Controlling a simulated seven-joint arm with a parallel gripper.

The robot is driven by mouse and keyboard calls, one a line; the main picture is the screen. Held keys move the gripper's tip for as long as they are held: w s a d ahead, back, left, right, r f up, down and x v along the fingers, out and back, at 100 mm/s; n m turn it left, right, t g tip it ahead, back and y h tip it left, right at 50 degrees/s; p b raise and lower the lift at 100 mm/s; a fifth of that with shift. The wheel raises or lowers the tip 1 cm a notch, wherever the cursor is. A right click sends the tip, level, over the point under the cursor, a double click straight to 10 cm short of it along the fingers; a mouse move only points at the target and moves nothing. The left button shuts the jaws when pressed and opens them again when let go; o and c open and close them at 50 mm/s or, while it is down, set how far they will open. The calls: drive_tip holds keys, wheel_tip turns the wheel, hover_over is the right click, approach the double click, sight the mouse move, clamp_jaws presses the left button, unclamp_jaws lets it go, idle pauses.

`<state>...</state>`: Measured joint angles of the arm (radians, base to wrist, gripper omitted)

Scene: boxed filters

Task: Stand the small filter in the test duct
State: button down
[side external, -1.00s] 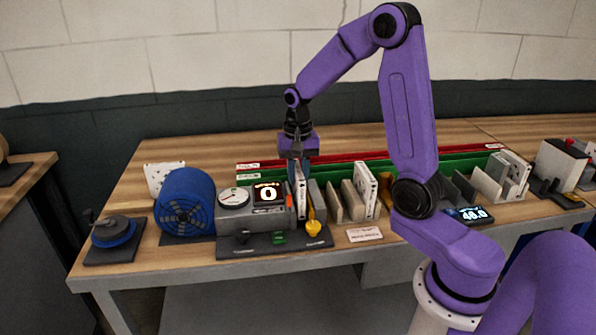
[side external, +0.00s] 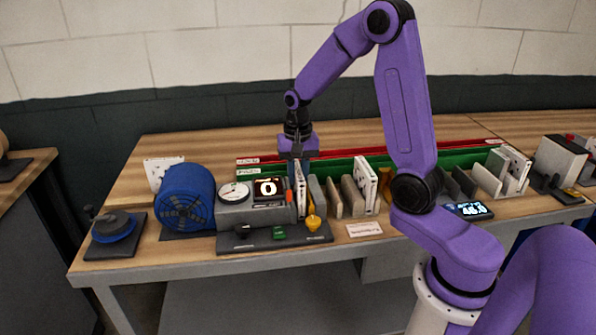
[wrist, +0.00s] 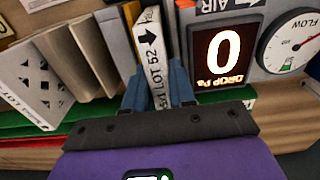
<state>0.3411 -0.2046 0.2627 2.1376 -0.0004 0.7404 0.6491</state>
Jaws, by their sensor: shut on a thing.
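My gripper (side external: 298,170) points down with its blue fingers shut on a thin white filter (side external: 300,198). In the wrist view the fingers (wrist: 157,88) grip both sides of the filter (wrist: 151,50), whose edge shows a black arrow and "LOT 52". The filter stands roughly upright at the gap of the test duct (side external: 240,212), between the duct's grey body with display and the grey end piece (side external: 316,194) beside the yellow knob. The filter's lower end is partly hidden, so I cannot tell whether it is fully seated.
A blue fan (side external: 187,197) is at the duct's left. Several upright filters and panels (side external: 350,194) stand close on the right. Red and green rails (side external: 345,166) run behind. The display (side external: 268,188) reads 0. Bare table lies in front of the panels, around a small label card (side external: 364,229).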

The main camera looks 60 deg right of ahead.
drive_tip(key=shift+f, duration=0.2)
drive_tip(key=c, duration=0.9)
unclamp_jaws()
drive_tip(key=shift+o, duration=0.2)
